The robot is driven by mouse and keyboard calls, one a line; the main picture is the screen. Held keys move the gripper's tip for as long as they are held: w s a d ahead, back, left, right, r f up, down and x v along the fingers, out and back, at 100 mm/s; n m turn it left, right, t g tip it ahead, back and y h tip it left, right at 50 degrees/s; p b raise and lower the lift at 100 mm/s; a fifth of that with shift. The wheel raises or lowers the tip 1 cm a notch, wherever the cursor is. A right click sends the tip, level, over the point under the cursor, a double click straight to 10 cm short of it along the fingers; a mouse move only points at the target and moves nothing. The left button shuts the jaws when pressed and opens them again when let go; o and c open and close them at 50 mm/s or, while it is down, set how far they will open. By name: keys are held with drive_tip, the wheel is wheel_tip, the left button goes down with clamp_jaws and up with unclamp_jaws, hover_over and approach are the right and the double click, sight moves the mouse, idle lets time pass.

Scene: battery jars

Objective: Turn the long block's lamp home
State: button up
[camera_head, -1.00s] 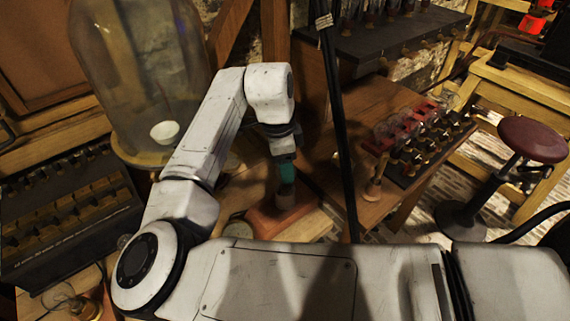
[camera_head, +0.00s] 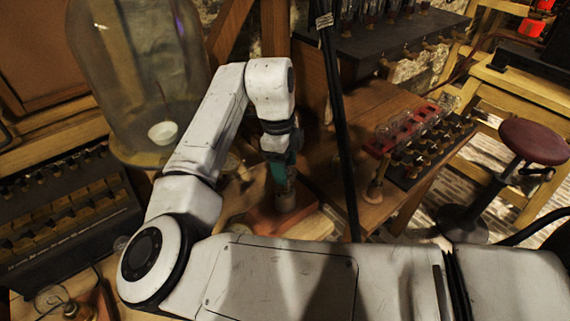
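My gripper (camera_head: 283,182) points down in the middle of the picture, below a teal part of my wrist. It is over a reddish-brown wooden block (camera_head: 262,222), with a pale, short cylinder between it and the block. The fingers are small and dark, so I cannot tell whether they are open or hold that cylinder. A long red block (camera_head: 403,128) with clear glass bulbs (camera_head: 387,133) stands on the bench at right, apart from my gripper. I cannot tell which lamp is the task's one, or whether it is seated.
A large glass bell jar (camera_head: 135,75) stands behind my arm at left. A dark case (camera_head: 70,225) with rows of brass parts is at far left. A black upright pole (camera_head: 338,120) stands right of my gripper. A red stool (camera_head: 533,140) is at right.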

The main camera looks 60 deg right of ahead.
drive_tip(key=o, duration=0.5)
drive_tip(key=r, duration=0.3)
drive_tip(key=w+r, duration=0.1)
drive_tip(key=r, duration=0.3)
drive_tip(key=r+b, duration=0.1)
drive_tip(key=r, duration=0.2)
drive_tip(key=shift+w+a+r, duration=0.15)
drive_tip(key=shift+r, duration=0.2)
